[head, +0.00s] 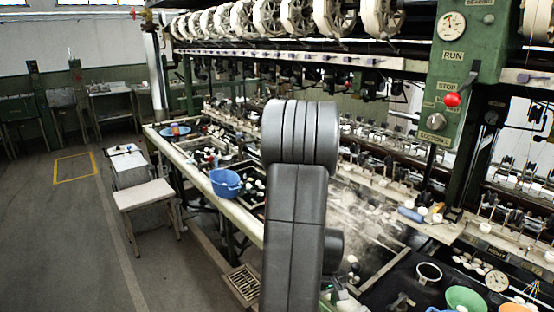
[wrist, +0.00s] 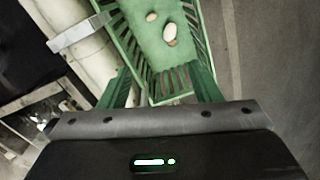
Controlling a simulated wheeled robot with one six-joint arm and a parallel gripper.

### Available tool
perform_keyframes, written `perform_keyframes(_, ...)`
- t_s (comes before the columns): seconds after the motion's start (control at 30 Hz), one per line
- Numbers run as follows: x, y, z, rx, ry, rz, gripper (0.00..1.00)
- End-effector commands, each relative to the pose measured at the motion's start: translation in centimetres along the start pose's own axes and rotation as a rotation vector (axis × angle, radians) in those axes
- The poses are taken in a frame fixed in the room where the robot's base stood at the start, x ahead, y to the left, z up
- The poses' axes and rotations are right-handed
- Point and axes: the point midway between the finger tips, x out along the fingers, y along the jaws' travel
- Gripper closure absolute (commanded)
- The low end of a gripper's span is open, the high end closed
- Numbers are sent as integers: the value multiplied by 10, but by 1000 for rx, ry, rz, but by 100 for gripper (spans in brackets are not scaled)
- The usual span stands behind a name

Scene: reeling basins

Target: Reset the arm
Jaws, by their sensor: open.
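My gripper (wrist: 163,84) shows in the wrist view with its two green fingers spread apart. It is open, and nothing shows between the fingertips but the near end of a basket beyond them. My arm stands upright in the middle of the head view and hides part of the reeling bench behind it. The gripper itself does not show in the head view.
A green slatted basket (wrist: 190,52) holding a few cocoons (wrist: 169,33) lies beyond my fingers, beside a pale pipe. In the head view, a blue bucket (head: 225,183) sits on the bench, and a stool (head: 147,195) stands left.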

Motion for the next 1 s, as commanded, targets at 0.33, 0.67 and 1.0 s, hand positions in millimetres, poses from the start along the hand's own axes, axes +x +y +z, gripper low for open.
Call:
perform_keyframes(0.33,44,0,0,0,-2,-1,42)
perform_keyframes(0.67,37,0,0,0,1,0,42)
perform_keyframes(1.0,38,0,0,0,1,0,42)
